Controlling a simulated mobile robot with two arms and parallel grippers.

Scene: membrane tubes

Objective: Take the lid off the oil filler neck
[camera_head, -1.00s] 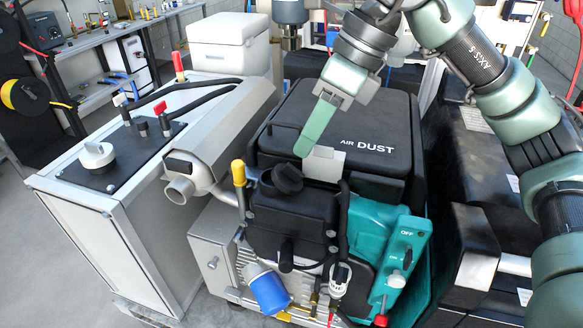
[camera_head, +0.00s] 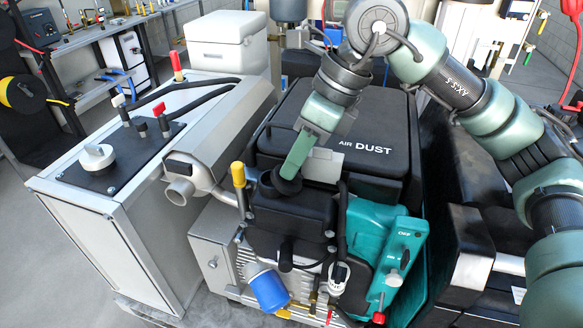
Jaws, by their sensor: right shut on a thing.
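The oil filler neck's black lid (camera_head: 286,182) sits at the top of the black housing (camera_head: 290,208) on the engine, in front of the black air box. My right gripper (camera_head: 290,172) comes down from above with its green fingers at the lid, shut on it. The fingers hide part of the lid, and the neck under it cannot be seen. The lid looks to be still at the housing top; whether it is lifted at all I cannot tell. My left gripper is not in view.
The air box (camera_head: 340,120) marked "AIR DUST" stands right behind the lid. A yellow-capped handle (camera_head: 238,175) rises close to the left, and a black hose (camera_head: 342,215) to the right. A teal panel (camera_head: 385,240) and a grey cabinet (camera_head: 95,235) flank the engine.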

